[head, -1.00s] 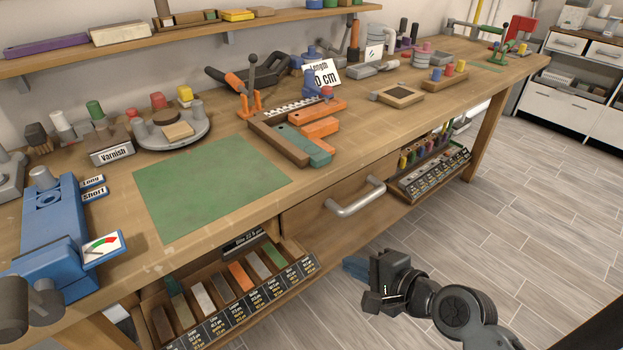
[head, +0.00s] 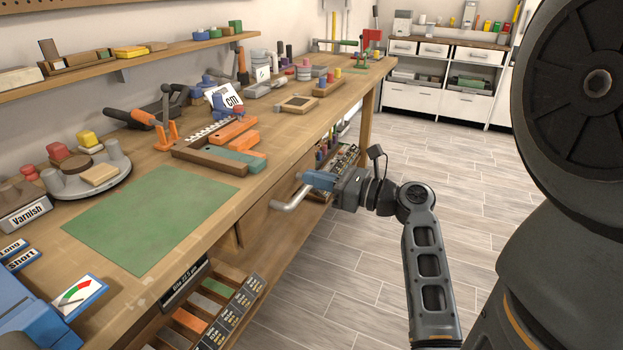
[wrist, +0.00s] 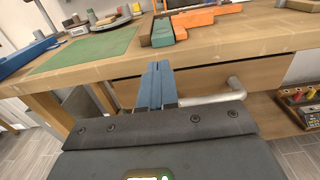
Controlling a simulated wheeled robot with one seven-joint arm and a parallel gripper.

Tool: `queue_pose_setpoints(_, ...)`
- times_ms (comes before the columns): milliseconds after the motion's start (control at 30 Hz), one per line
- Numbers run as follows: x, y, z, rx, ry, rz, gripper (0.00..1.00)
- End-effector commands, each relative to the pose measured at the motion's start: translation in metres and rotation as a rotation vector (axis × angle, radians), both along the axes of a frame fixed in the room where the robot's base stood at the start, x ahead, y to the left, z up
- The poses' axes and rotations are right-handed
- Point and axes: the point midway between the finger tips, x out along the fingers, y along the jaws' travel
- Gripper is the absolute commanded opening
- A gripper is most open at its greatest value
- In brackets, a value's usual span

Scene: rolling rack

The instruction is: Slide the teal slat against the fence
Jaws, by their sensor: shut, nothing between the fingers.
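The teal slat (head: 243,158) lies flat on the workbench between a brown wooden bar (head: 205,162) and orange blocks (head: 236,131). The brown bar may be the fence. Slat and bar lie side by side; whether they touch I cannot tell. In the wrist view, the teal slat's near end (wrist: 163,36) shows just beyond the bench edge. My gripper (head: 306,178) is shut and empty, its blue fingers together in front of the bench beside the drawer handle. In the wrist view, the shut fingers (wrist: 160,66) point at the bench front, below the slat's end.
A drawer handle (head: 291,196) sticks out from the bench front close to my fingers. A green mat (head: 150,215) lies left of the slat. An orange-handled clamp (head: 150,125) and a "cm" sign (head: 227,99) stand behind it. Open floor lies to the right.

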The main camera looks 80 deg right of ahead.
Motion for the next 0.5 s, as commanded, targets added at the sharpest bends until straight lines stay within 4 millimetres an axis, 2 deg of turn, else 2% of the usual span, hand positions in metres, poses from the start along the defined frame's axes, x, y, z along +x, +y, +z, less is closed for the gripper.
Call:
queue_pose_setpoints(300, 0.062, -0.015, 0.001, -0.001, 0.000, 0.002, 0.00)
queue_pose_setpoints(500, 0.093, -0.022, 0.001, -0.003, 0.001, 0.001, 0.00)
